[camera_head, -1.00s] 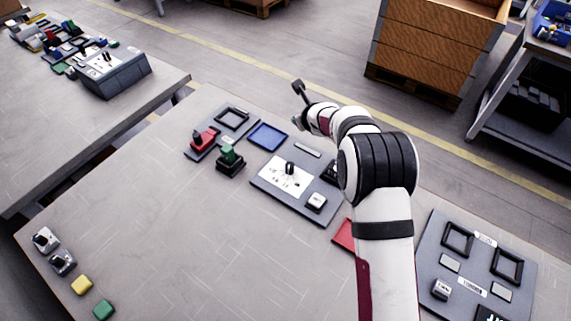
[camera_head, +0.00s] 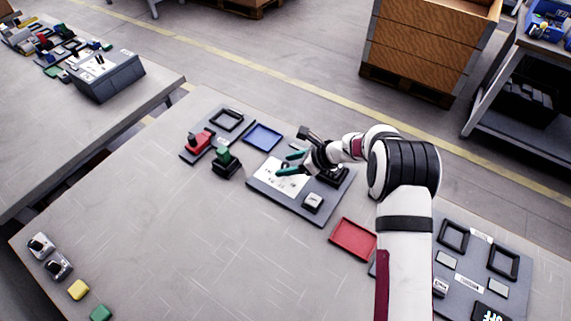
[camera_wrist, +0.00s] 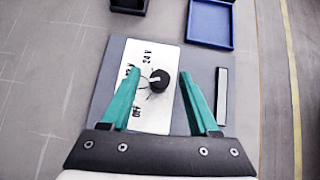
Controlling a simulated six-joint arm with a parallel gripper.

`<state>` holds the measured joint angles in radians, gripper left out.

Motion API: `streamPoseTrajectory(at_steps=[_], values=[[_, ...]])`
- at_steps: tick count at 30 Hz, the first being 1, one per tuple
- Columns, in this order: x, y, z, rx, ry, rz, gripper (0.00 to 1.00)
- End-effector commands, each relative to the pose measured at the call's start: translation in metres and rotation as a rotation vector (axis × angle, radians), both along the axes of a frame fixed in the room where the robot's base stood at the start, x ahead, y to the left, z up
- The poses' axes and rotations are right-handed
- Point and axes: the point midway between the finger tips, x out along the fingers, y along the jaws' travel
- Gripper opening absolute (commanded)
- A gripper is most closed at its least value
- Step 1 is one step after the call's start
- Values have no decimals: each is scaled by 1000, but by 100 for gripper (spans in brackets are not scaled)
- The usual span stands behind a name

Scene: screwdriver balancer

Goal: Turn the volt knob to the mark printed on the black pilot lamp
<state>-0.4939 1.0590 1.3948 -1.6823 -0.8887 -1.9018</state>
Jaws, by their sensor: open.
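The volt knob (camera_wrist: 158,82) is black and round with a white pointer, on a white dial plate (camera_wrist: 168,115) marked 24 V, OFF and a partly covered label between them. In the wrist view the pointer faces roughly left, towards that middle label. In the head view the knob is hidden behind my gripper, but the plate (camera_head: 268,177) shows. My gripper (camera_head: 282,165) is open above the plate. In the wrist view its teal fingers (camera_wrist: 158,75) appear either side of the knob; contact cannot be told. I cannot clearly identify the black pilot lamp or its mark.
A white block (camera_head: 313,201) sits on the same dark panel. Red (camera_head: 198,141) and green (camera_head: 225,160) switch-like pieces stand to its left. A blue tray (camera_head: 263,137) lies behind, a red tray (camera_head: 353,238) nearer right. The table's left middle is clear.

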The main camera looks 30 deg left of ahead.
Motion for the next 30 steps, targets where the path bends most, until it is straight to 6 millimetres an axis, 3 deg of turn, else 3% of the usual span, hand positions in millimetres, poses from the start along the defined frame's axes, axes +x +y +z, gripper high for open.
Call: streamPoseTrajectory(at_steps=[13,23,30], values=[[-1,10,-10,0,-1,-1,62],[-1,10,-10,0,-1,-1,2],[-1,10,-10,0,0,-3,0]])
